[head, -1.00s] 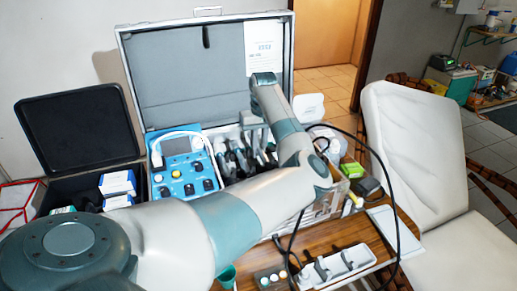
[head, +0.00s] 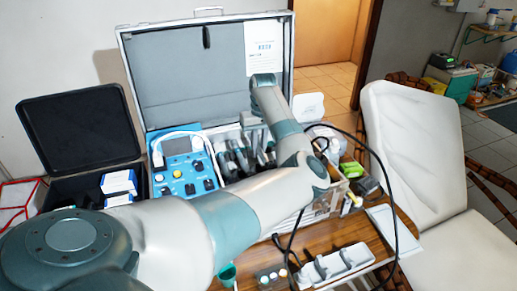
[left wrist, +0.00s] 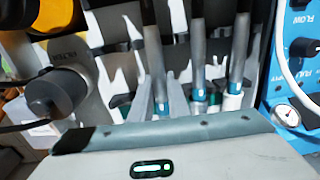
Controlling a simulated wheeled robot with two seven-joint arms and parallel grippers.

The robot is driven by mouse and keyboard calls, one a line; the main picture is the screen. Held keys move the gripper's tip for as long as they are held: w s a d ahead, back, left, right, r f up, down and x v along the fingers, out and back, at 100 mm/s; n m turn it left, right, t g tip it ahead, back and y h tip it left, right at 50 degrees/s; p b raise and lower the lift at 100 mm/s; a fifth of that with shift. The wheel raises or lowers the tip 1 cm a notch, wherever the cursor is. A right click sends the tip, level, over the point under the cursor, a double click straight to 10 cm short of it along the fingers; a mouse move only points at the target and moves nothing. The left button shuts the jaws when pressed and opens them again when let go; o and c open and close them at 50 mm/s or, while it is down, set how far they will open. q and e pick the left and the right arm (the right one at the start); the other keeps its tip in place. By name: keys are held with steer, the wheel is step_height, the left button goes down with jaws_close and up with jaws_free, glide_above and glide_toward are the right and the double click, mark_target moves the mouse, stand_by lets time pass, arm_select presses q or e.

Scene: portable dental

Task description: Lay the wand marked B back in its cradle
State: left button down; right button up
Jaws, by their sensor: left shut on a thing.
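My left gripper (head: 251,119) reaches down into the open case, mostly hidden behind its own arm in the head view. In the left wrist view, several dark-and-silver wands with teal bands stand upright in a row. The leftmost of the three, a wand (left wrist: 152,50), runs between my pale left fingers (left wrist: 158,98), which are shut on it. Two wands (left wrist: 197,55) (left wrist: 240,55) stand just to its right. No letter B is readable. A white rack with upright forks (head: 337,264), possibly a cradle, lies on the wooden table in front. My right gripper is out of view.
A blue control unit (head: 184,165) stands left of the wands. A black cable (head: 385,180) loops from the case over the table's right side. A white padded chair (head: 412,140) is at the right.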

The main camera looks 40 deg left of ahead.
arm_select(q)
steer(key=shift+f, duration=0.15)
steer(key=shift+f, duration=0.55)
steer(key=shift+p, duration=0.4)
steer(key=shift+p, duration=0.4)
steer(key=shift+f, duration=0.1)
steer(key=c, duration=1.6)
jaws_free()
